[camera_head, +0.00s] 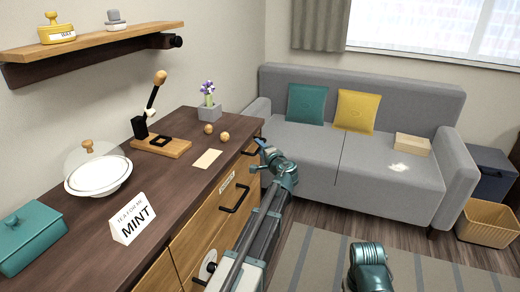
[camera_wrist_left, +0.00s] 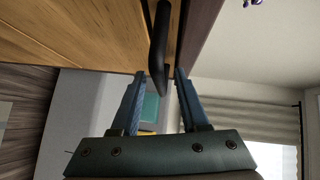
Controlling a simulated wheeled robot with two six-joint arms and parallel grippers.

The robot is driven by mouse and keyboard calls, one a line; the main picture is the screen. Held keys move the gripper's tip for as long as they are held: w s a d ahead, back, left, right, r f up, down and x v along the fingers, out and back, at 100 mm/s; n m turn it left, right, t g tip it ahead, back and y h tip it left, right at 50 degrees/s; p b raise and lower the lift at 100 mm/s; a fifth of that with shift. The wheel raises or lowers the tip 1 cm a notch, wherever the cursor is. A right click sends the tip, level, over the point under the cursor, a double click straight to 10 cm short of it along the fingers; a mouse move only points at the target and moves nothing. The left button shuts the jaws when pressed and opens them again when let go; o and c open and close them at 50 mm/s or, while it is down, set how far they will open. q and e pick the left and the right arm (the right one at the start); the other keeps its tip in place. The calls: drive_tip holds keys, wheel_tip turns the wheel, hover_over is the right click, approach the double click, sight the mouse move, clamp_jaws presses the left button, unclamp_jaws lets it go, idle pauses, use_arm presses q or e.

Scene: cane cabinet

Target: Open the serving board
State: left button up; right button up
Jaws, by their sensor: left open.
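The wooden cabinet (camera_head: 190,245) has drawer fronts with black handles. My left gripper (camera_head: 262,150) is at its far end, near the upper far handle (camera_head: 250,149). In the left wrist view my left gripper (camera_wrist_left: 160,73) is open, and the dark handle (camera_wrist_left: 158,50) lies between its fingertips in the picture; I cannot tell whether they touch. A second black handle (camera_head: 235,198) is on a nearer drawer with a small label (camera_head: 228,184), too small to read. I cannot identify a serving board for certain. Part of my right arm shows at the bottom; its gripper does not.
A grey sofa (camera_head: 375,180) stands beyond. The striped rug (camera_head: 320,262) looks clear.

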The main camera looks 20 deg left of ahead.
use_arm(q)
drive_tip(key=shift+c, duration=0.3)
clamp_jaws()
idle(1.1)
